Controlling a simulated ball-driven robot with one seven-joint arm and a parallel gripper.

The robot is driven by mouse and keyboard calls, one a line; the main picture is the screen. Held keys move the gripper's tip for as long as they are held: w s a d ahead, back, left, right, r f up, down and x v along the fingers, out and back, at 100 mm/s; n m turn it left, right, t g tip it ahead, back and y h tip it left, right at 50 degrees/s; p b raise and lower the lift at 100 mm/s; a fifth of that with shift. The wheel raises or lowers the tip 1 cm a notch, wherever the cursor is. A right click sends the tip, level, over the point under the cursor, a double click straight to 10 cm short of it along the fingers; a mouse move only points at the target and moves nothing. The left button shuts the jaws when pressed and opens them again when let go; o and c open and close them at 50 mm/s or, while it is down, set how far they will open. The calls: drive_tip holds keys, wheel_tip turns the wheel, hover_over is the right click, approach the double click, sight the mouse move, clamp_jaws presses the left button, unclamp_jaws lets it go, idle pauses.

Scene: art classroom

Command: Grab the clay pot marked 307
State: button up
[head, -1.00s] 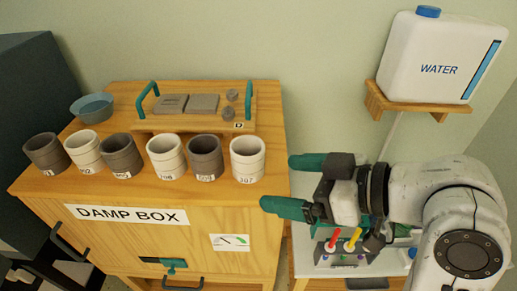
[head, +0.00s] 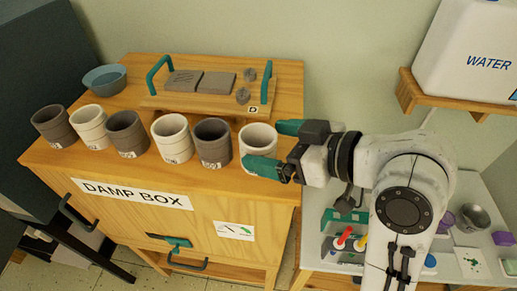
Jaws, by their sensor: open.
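The pale clay pot (head: 257,137) stands upright at the right end of a row on the wooden damp box (head: 225,205). Its label, which read 307 in the earlier view, is now hidden behind a finger. My gripper (head: 268,148) comes in from the right with its teal fingers open. The near finger crosses in front of the pot's lower part, and the far finger is at the right of its rim. The pot is partly between the fingers; I cannot tell whether either touches it.
A dark grey pot (head: 212,142) stands just left of it, close to the near fingertip; several more pots continue left. A tray with teal handles (head: 207,94) lies behind, with a blue bowl (head: 104,78). A water container (head: 480,50) sits on a wall shelf (head: 455,101) at right.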

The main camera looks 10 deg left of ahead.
drive_tip(key=shift+x, duration=1.8)
drive_tip(key=shift+c, duration=0.4)
drive_tip(key=c, duration=1)
